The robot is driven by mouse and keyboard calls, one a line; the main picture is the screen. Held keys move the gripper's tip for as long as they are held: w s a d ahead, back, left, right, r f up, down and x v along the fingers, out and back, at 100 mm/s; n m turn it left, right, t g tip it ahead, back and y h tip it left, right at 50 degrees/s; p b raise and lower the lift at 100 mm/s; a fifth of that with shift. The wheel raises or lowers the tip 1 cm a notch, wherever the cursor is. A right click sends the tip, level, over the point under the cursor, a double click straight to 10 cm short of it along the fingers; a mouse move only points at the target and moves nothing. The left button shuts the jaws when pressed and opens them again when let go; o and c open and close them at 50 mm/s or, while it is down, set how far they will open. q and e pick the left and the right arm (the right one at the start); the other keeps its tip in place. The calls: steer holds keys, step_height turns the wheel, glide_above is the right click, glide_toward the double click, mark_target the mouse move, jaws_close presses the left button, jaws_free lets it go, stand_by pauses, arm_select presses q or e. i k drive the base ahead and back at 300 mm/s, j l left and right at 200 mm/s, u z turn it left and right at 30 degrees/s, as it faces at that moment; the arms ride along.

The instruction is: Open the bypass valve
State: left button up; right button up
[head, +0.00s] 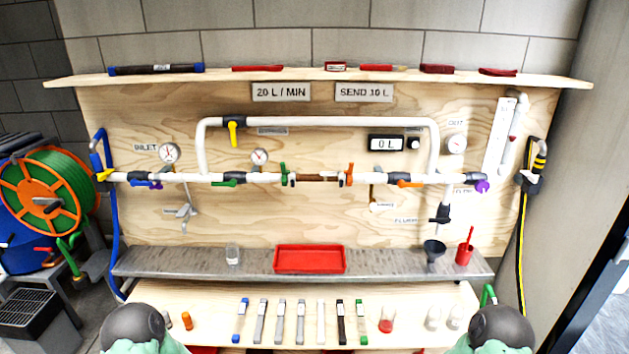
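The upper loop of white pipe (330,121) runs above the main line on the plywood panel. A valve with a yellow handle (233,134) sits on this loop near its left end. The handle points straight down, across the horizontal pipe. A small label (272,131), too small to read surely, is just right of it under the loop; this looks like the bypass valve. Neither gripper shows in the head view. Only dark rounded parts of my arms show at the bottom left and bottom right corners, well below the valve.
The main line carries valves with green (225,182), orange (409,183) and purple (482,186) handles, and gauges (168,152). A grey shelf (190,262) below holds a red tray (310,248). Several tools lie on the front table (210,300). The area before the yellow handle is clear.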

mark_target(232, 124)
steer(key=i+j, duration=0.2)
steer(key=j, duration=0.2)
steer(key=i+j, duration=0.45)
steer(key=j, duration=0.3)
steer(key=i+j, duration=0.25)
steer(key=j, duration=0.1)
